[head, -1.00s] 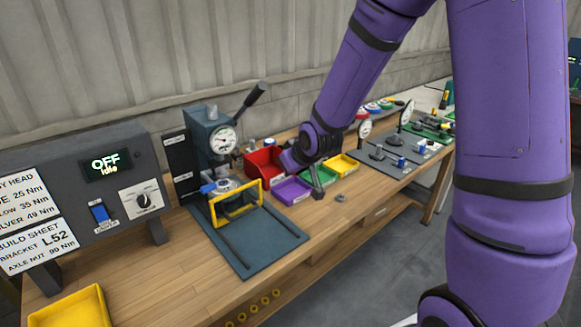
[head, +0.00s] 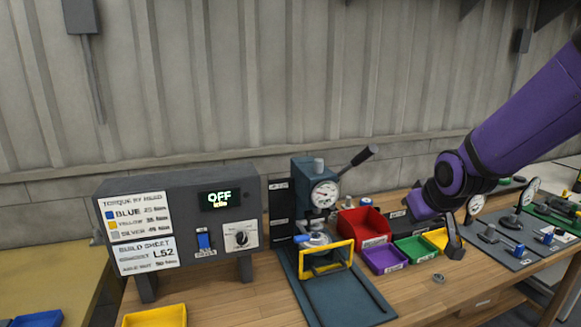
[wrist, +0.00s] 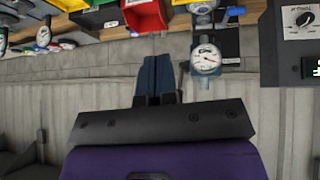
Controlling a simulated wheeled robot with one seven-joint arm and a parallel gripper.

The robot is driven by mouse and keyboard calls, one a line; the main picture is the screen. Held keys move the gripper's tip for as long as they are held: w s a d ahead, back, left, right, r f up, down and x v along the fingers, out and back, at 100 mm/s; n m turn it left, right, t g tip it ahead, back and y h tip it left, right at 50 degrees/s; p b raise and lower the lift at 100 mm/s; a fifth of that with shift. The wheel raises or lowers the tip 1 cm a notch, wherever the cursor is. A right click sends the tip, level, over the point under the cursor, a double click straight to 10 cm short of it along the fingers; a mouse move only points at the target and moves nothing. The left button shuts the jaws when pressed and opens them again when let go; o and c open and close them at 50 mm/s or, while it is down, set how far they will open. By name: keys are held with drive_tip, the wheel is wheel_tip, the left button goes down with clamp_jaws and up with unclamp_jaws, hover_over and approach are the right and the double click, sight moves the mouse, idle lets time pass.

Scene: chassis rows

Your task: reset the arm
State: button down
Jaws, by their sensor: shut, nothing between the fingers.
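My gripper (head: 456,245) is at the end of my purple arm, at the right in the head view. It hangs over the bench beside the green and yellow bins, and I see nothing held in it. In the wrist view, the two dark fingers of my gripper (wrist: 158,75) are together and empty. The wrist picture is upside down, with the bench along its top edge.
A control box (head: 180,225) reading OFF stands left of a press (head: 318,195) with a gauge and yellow guard (head: 327,258). Red (head: 363,228), purple (head: 385,260), green (head: 415,249) bins sit on the wooden bench (head: 425,290). A small ring (head: 438,277) lies in front.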

drive_tip(key=s+d+r+m+g, duration=0.1)
drive_tip(key=s+r, duration=0.5)
drive_tip(key=s, duration=0.6)
drive_tip(key=s+d+r+m+g, duration=0.1)
drive_tip(key=s+r, duration=0.5)
drive_tip(key=s, duration=0.6)
drive_tip(key=shift+d+m, duration=0.3)
drive_tip(key=shift+d, duration=0.1)
drive_tip(key=c, duration=1.8)
unclamp_jaws()
drive_tip(key=shift+c, duration=0.2)
